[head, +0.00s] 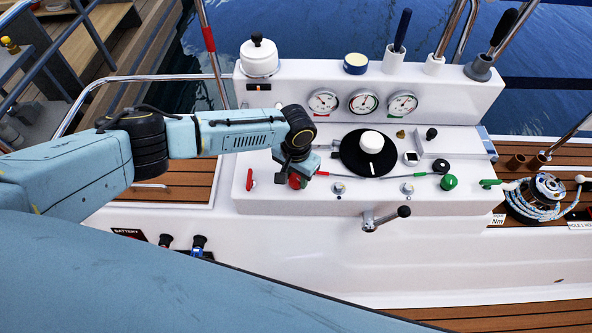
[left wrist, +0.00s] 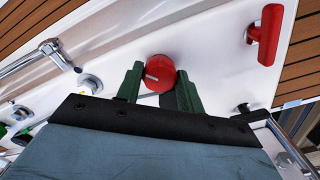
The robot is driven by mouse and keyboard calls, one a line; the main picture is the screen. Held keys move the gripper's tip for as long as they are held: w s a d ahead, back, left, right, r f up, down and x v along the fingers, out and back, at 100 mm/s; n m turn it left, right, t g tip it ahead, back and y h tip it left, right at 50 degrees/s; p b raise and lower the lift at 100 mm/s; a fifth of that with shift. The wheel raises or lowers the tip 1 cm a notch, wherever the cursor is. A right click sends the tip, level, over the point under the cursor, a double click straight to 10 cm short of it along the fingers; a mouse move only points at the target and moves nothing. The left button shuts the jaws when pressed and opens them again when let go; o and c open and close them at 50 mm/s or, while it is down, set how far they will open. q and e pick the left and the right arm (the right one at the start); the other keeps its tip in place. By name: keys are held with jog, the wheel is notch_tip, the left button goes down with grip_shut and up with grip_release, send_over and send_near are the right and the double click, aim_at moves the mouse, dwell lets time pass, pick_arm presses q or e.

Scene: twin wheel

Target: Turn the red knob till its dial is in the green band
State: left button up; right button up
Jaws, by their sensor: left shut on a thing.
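The red knob (head: 295,182) is at the left of the white console's sloped face, mostly hidden by my gripper in the head view. In the left wrist view the red knob (left wrist: 160,73) is round with a pale pointer line. My left gripper (head: 299,174) reaches down over it. Its two green fingers (left wrist: 158,92) are on either side of the knob, shut on it. Three round dials (head: 323,101) (head: 363,102) (head: 402,104) sit in a row on the upright panel above; their needle readings are too small to tell. My right gripper is not in view.
A red handle (head: 250,180) stands close left of the knob. A black disc with a white knob (head: 371,142) and a green knob (head: 448,182) lie to the right. A crank (head: 386,218) sticks out of the front. A rope winch (head: 540,195) stands far right.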

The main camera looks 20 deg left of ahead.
aim_at(296, 178)
pick_arm(q)
jog(key=shift+r+m+p, duration=0.1)
jog(key=shift+m+p, duration=0.35)
jog(key=shift+m, duration=0.45)
jog(key=m, duration=0.2)
jog(key=shift+m+p, duration=0.3)
jog(key=shift+m, duration=0.1)
jog(key=m, duration=0.2)
jog(key=shift+m, duration=0.3)
jog(key=shift+m+p, duration=0.3)
jog(key=shift+m, duration=1.1)
jog(key=o, duration=1)
notch_tip(296, 178, up, 13)
jog(key=p, duration=0.2)
jog(key=shift+r+p, duration=0.15)
jog(key=shift+p, duration=0.2)
